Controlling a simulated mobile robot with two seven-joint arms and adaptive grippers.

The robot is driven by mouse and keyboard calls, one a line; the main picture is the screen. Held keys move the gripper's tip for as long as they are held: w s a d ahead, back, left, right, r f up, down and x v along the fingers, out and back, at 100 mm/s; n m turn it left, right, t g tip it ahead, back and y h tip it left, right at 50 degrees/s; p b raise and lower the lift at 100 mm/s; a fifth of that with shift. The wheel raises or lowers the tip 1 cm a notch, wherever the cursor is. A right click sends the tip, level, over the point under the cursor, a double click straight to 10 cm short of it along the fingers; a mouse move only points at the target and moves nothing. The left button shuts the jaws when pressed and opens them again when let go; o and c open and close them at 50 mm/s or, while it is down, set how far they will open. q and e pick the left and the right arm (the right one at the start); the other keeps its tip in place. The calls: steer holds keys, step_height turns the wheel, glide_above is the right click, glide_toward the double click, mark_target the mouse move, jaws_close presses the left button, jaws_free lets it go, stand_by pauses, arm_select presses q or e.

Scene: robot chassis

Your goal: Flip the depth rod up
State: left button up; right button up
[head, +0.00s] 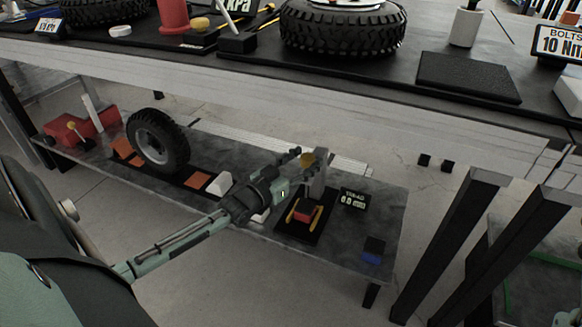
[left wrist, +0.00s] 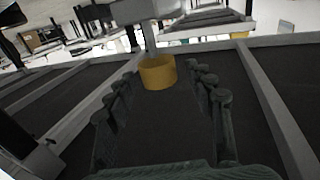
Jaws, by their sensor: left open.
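My left gripper (head: 292,163) reaches in from the left over the lower shelf and is open. In the left wrist view its fingers (left wrist: 160,84) stand apart on either side of a yellow cylindrical knob (left wrist: 157,72), with gaps to both fingers. A grey piece rises above the knob; I take these as the depth rod. Below is a red block (head: 304,211) with yellow strips on a black base (head: 290,232). My right gripper is not in view.
A small black display (head: 354,199) marked in mm stands right of the gauge.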

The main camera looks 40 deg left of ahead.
arm_select(q)
steer(key=s, duration=1)
steer(key=shift+s+a, duration=0.4)
steer(key=shift+d+r, duration=0.1)
